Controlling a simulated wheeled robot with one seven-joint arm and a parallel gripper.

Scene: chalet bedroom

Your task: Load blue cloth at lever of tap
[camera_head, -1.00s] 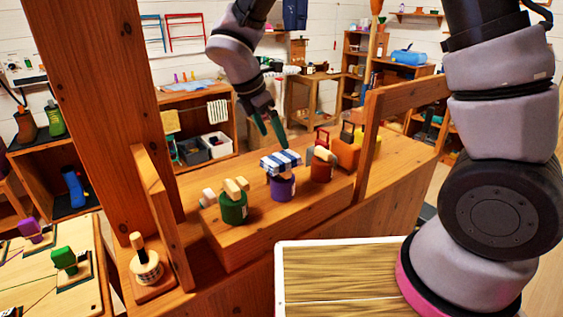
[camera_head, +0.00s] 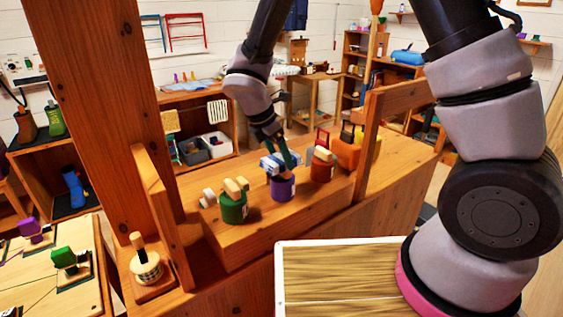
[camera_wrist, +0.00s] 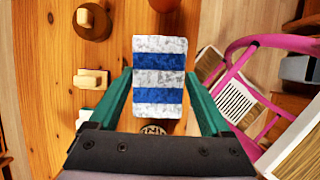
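The blue-and-white striped cloth (camera_head: 270,163) lies on top of a purple pot (camera_head: 283,188) on a wooden block; fingers partly hide it. In the wrist view the cloth (camera_wrist: 160,75) is a striped strip between the two green fingers. My gripper (camera_head: 281,160) is lowered over the pot from above. Its fingers are apart, one on each side of the cloth, in the wrist view (camera_wrist: 158,75). They are close to its edges; I cannot tell whether they touch it. I cannot identify the tap or its lever with certainty.
A green pot (camera_head: 233,208) with a wooden top piece stands left of the purple pot, and a brown pot (camera_head: 322,168) stands right. Wooden posts (camera_head: 369,138) rise from the counter. A pink chair-like frame (camera_wrist: 240,75) lies right in the wrist view.

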